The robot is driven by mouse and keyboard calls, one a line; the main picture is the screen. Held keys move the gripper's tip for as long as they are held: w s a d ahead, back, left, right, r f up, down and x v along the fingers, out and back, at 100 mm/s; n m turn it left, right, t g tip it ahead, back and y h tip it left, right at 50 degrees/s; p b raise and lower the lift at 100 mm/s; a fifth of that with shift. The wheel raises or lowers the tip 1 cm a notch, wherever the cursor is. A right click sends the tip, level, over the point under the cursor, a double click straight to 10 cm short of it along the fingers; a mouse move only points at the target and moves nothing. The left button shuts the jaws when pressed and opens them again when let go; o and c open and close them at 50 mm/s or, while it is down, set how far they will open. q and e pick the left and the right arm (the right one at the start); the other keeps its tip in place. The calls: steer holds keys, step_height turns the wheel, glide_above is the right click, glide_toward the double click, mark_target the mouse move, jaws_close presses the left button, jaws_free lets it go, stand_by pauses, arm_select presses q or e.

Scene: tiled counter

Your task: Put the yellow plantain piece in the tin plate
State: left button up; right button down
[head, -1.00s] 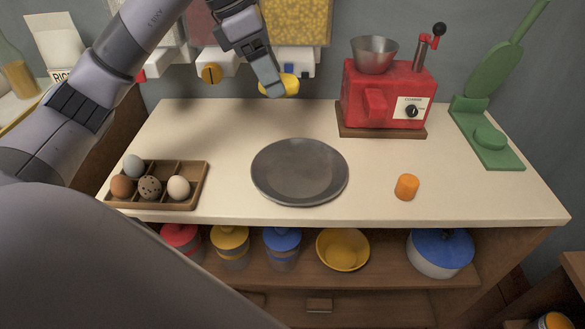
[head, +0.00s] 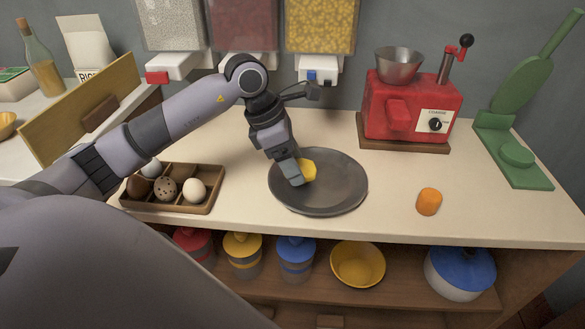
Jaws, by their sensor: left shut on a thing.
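The yellow plantain piece (head: 309,171) is in my left gripper (head: 299,176), which is shut on it. The gripper points down over the dark grey tin plate (head: 340,193), left of its middle. The piece is low over the plate; I cannot tell whether it touches the surface. The gripper hides part of the piece. The plate lies flat on the counter and holds nothing else that I can see. My right gripper is not in view.
An orange piece (head: 429,201) stands right of the plate. A wooden tray (head: 211,206) with several eggs is to the left, under my left arm. A red machine (head: 408,108) and a green press (head: 515,150) stand behind. Free counter lies around the plate.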

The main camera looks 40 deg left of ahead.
arm_select(q)
steer(key=shift+f, duration=1)
steer(key=o, duration=0.8)
steer(key=shift+f, duration=0.1)
steer(key=shift+o, duration=0.2)
steer(key=shift+r, duration=0.3)
steer(key=v, duration=1.1)
steer(key=shift+r+p, duration=0.3)
steer(key=shift+p, duration=0.1)
steer(key=shift+s, duration=0.2)
